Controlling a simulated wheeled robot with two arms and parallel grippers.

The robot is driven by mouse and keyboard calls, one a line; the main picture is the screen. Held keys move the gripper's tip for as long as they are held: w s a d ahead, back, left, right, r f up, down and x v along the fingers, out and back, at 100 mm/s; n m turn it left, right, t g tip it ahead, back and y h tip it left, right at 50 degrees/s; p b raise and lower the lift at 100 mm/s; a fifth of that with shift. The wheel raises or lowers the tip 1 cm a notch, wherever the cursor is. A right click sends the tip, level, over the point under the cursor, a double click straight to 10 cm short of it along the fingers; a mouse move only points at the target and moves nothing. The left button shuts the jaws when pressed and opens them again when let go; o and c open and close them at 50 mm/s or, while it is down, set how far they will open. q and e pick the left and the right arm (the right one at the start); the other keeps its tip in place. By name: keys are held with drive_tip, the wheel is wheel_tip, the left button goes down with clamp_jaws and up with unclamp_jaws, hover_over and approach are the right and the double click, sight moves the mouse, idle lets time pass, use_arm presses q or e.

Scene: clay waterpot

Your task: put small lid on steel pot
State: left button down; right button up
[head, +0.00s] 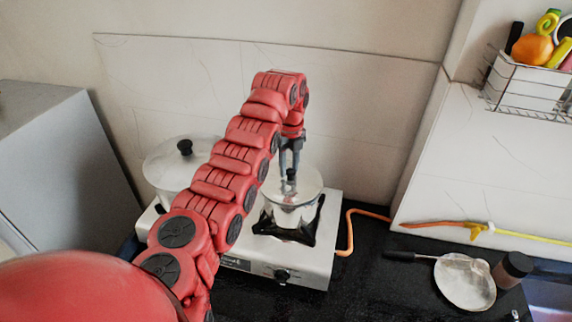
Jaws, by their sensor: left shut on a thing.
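The small lid (309,184) is silver with a dark knob. It is at the steel pot (289,215), which stands on the right burner of the stove. My left gripper (290,172) points down over the lid and is shut on its knob. The lid covers the pot's mouth in this view, and I cannot tell whether it rests on the rim or hangs just above it. My right gripper is not in view.
A larger lidded pot (168,165) stands on the left of the white stove (318,262). An orange hose (350,232) runs right from the stove. A pan (464,284) and a dark jar (513,268) sit on the black counter at right. A wire basket (530,88) hangs upper right.

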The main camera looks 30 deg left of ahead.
use_arm(q)
drive_tip(key=shift+w, duration=0.1)
drive_tip(key=shift+d, duration=0.1)
drive_tip(key=shift+d+f, duration=0.1)
drive_tip(key=shift+f, duration=0.05)
drive_tip(key=shift+f+b, duration=0.4)
drive_tip(key=shift+s+f+b, duration=0.2)
drive_tip(key=shift+f+b, duration=0.2)
drive_tip(key=shift+b, duration=0.25)
idle(0.8)
drive_tip(key=c, duration=1)
unclamp_jaws()
drive_tip(key=o, duration=0.6)
drive_tip(key=shift+w, duration=0.2)
drive_tip(key=shift+c, duration=0.2)
drive_tip(key=shift+r, duration=0.1)
